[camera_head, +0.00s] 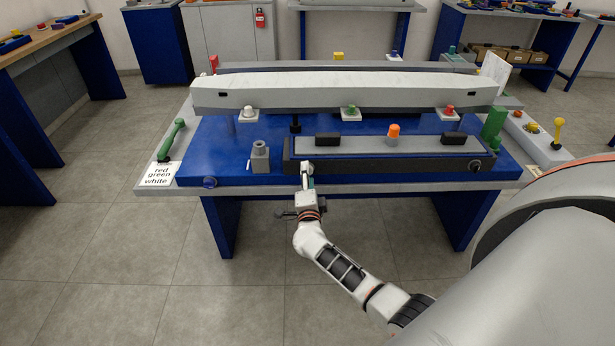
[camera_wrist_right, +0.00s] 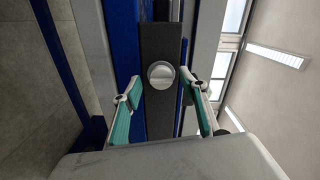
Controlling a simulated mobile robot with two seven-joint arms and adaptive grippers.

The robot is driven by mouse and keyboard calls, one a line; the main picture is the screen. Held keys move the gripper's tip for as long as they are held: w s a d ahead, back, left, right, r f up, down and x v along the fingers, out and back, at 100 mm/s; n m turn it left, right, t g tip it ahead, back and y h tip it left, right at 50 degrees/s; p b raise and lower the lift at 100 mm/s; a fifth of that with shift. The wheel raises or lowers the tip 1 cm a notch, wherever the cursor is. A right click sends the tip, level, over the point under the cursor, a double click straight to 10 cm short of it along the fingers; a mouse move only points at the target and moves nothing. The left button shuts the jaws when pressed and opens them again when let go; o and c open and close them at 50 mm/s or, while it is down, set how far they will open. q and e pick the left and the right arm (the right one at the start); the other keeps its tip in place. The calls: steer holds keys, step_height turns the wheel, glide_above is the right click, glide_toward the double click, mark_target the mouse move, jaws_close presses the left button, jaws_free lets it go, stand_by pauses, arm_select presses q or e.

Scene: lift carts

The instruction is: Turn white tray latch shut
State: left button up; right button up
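A long dark grey tray (camera_head: 390,166) with a light grey top lies along the front edge of the blue worktable (camera_head: 225,150). My right gripper (camera_head: 306,168) is at the left part of the tray's front face and hides what is behind it. In the right wrist view, a round pale latch knob (camera_wrist_right: 161,74) with a line across it sits on the dark front face, ahead of my open right gripper (camera_wrist_right: 165,110). The turquoise finger pads are spread to both sides of the knob, apart from it. My left gripper is not in view.
A long white beam (camera_head: 345,94) spans above the tray. A green lever (camera_head: 172,140) and a "red green white" card (camera_head: 159,174) are at the left. Floor in front is clear.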

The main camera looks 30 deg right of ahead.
steer(key=v, duration=1.2)
stand_by(0.3)
steer(key=shift+s, duration=0.1)
steer(key=s+a+f+n+t+y, duration=0.25)
steer(key=s+a+n+y, duration=0.55)
steer(key=a+n+y, duration=0.6)
steer(key=s+a+f+n+g, duration=0.1)
steer(key=s+f+n+g, duration=0.2)
steer(key=s+n, duration=0.3)
steer(key=s+a+f+n+g+h, duration=0.1)
steer(key=s+f+n+g, duration=0.3)
steer(key=s, duration=0.5)
step_height(320, 180, down, 3)
steer(key=shift+r+n+h, duration=0.2)
steer(key=shift+n+h, duration=0.1)
steer(key=shift+n, duration=0.8)
